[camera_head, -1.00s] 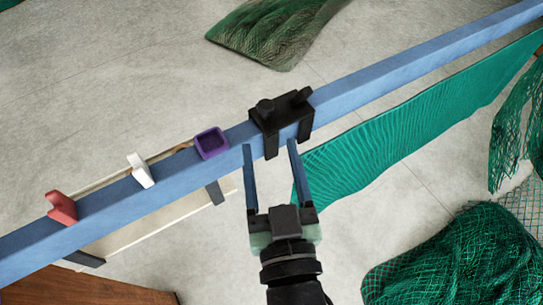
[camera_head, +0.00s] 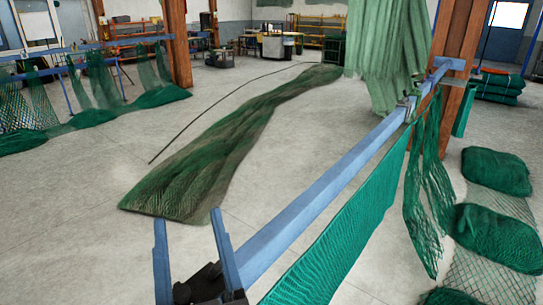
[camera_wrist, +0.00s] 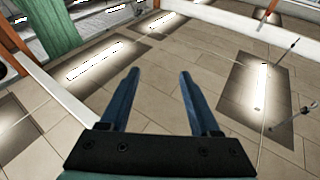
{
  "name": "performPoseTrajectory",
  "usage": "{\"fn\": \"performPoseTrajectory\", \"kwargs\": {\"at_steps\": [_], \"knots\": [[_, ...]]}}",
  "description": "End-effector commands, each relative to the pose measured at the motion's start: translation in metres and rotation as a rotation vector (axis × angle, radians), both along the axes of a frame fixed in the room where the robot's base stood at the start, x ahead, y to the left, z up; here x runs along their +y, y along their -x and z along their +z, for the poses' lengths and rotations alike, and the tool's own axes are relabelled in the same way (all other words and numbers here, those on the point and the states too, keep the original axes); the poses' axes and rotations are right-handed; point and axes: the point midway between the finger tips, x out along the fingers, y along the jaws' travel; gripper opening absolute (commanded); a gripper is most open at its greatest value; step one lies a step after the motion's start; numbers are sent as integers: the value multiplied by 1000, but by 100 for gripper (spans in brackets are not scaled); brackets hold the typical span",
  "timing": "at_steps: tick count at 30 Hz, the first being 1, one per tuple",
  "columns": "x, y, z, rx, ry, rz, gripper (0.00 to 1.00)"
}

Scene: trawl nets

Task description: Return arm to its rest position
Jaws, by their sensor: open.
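My gripper (camera_head: 188,232) shows at the bottom of the head view, its two blue fingers pointing up and spread apart with nothing between them. In the wrist view my gripper (camera_wrist: 157,75) is also open and empty. That view looks towards a tiled ceiling with bright light panels (camera_wrist: 95,62). In the head view the gripper is left of the near end of the blue rail (camera_head: 320,195); I cannot tell the gap between them.
Green netting (camera_head: 345,255) hangs below the rail, which meets a wooden post (camera_head: 455,75). A long net (camera_head: 215,155) lies on the floor ahead. Net bundles (camera_head: 495,172) lie at right. A net rack (camera_head: 95,75) stands at left. Open floor (camera_head: 65,215) lies at left.

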Motion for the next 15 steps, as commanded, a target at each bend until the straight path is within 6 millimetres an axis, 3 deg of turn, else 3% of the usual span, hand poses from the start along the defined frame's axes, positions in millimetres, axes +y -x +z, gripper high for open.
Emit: {"fn": "performPoseTrajectory", "kwargs": {"at_steps": [1, 5, 9, 15], "knots": [[-8, -6, 30, -59, -19, -36, 63], [-28, -12, 95, -178, -43, -118, 63], [-54, -6, 164, -309, -53, -213, 63], [-80, 16, 234, -450, -53, -317, 63]]}}
